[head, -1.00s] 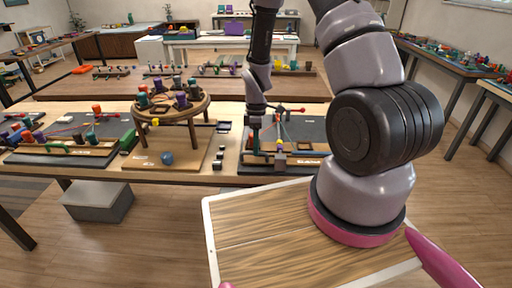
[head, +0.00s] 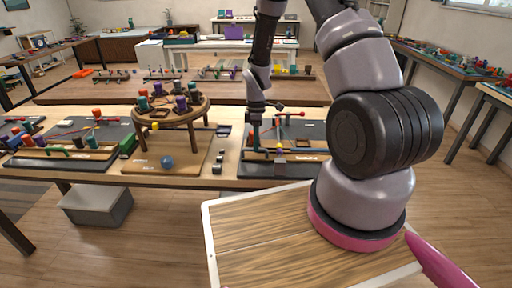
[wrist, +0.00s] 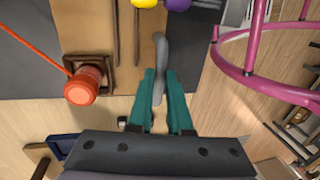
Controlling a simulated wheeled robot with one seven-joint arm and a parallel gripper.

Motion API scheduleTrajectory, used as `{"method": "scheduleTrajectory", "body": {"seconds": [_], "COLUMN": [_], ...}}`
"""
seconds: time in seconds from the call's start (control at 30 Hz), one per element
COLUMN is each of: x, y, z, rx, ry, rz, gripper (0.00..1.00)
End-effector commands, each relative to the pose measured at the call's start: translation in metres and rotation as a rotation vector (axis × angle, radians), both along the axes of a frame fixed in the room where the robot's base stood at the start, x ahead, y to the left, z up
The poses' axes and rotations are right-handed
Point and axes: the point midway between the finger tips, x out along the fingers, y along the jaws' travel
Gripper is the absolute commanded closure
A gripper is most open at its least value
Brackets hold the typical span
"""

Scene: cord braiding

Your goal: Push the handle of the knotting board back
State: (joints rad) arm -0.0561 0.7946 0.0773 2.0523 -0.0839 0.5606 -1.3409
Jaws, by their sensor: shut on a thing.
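The knotting board (head: 310,131) lies on the wooden bench, a dark surface with a wooden strip and cords along its front. In the wrist view its tan strip (wrist: 99,35) shows with dark slots. The grey curved handle (wrist: 160,55) rises between the teal fingers of my gripper (wrist: 158,88), which are shut on it. In the head view my gripper (head: 255,140) reaches down at the left part of the board; the handle is too small to make out there.
An orange spool (wrist: 83,86) sits in a square wooden holder beside the gripper. A magenta ring stand (wrist: 250,80) shows at right in the wrist view. A round wooden stand (head: 170,107) with bobbins is left of the board.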

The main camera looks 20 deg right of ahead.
Motion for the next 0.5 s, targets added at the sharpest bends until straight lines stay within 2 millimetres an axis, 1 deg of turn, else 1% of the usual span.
{"method": "scheduleTrajectory", "body": {"seconds": [0.03,0.17,0.2,0.23,0.27,0.5], "x": [0.0058,0.0067,0.007,0.007,0.0068,0.0045], "y": [-0.0013,-0.0016,-0.0017,-0.0017,-0.0017,-0.0011], "z": [0.0015,0.0017,0.0019,0.0019,0.0017,0.0011], "rx": [-0.001,-0.001,-0.001,-0.001,-0.001,-0.001], "ry": [-0.014,-0.018,-0.018,-0.018,-0.018,-0.012], "rz": [0.001,0.001,0.001,0.001,0.001,0.001], "gripper": [1.0,1.0,0.71,0.6,0.53,0.53]}}
